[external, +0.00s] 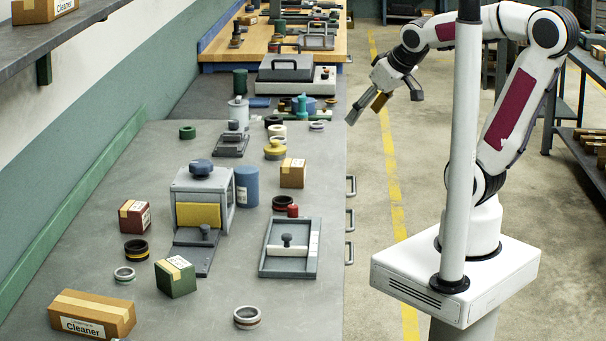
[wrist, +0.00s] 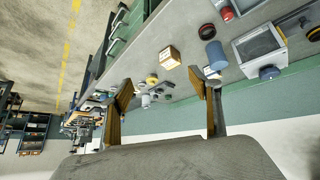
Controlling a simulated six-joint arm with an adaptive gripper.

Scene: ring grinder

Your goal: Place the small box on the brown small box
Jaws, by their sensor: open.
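The brown small box (external: 293,173) stands on the grey bench, right of a blue cylinder. It also shows in the wrist view (wrist: 170,57), beyond my fingertips. A red small box (external: 134,216) stands toward the bench's left side. A green small box (external: 175,277) stands nearer the front, turned at an angle. Both carry a pale label and tape on top. The frames do not show which of these is "the small box". My gripper (external: 382,106) is open and empty, raised beyond the bench's right edge. Its two fingers (wrist: 163,88) stand apart in the wrist view.
A grey grinder housing (external: 202,190) with a yellow panel and the blue cylinder (external: 246,187) stand mid-bench. A grey tray (external: 290,262) lies right of them. A larger Cleaner box (external: 92,314) sits front left. Several rings are scattered around. Bare bench shows at front right.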

